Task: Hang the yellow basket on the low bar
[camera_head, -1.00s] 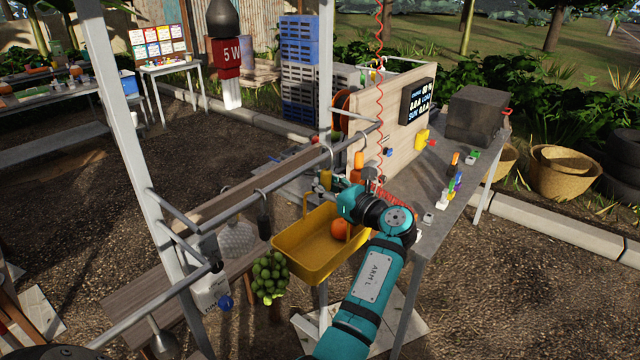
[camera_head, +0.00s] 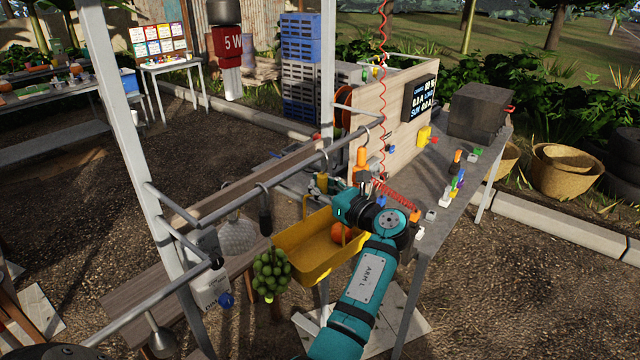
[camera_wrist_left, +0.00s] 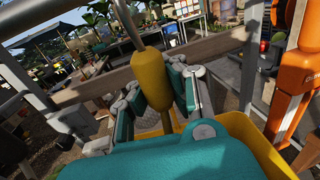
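The yellow basket (camera_head: 290,262) is in the air in front of the workbench, below the long metal bar (camera_head: 300,166), with an orange fruit (camera_head: 338,232) in it. My left gripper (camera_head: 343,204) is over the basket's right side. In the left wrist view its fingers (camera_wrist_left: 153,92) close on both sides of the basket's yellow handle (camera_wrist_left: 153,75); the basket's rim (camera_wrist_left: 258,150) shows at lower right. The basket is apart from the bar in the head view. A second, lower bar (camera_head: 150,308) runs at the left. My right gripper is not in view.
Green fruit (camera_head: 270,275) hang just left of the basket. A dark-handled item (camera_head: 265,215) hangs from the long bar. The workbench (camera_head: 450,190) with small items and an upright panel stands at right. A white post (camera_head: 130,130) stands at left.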

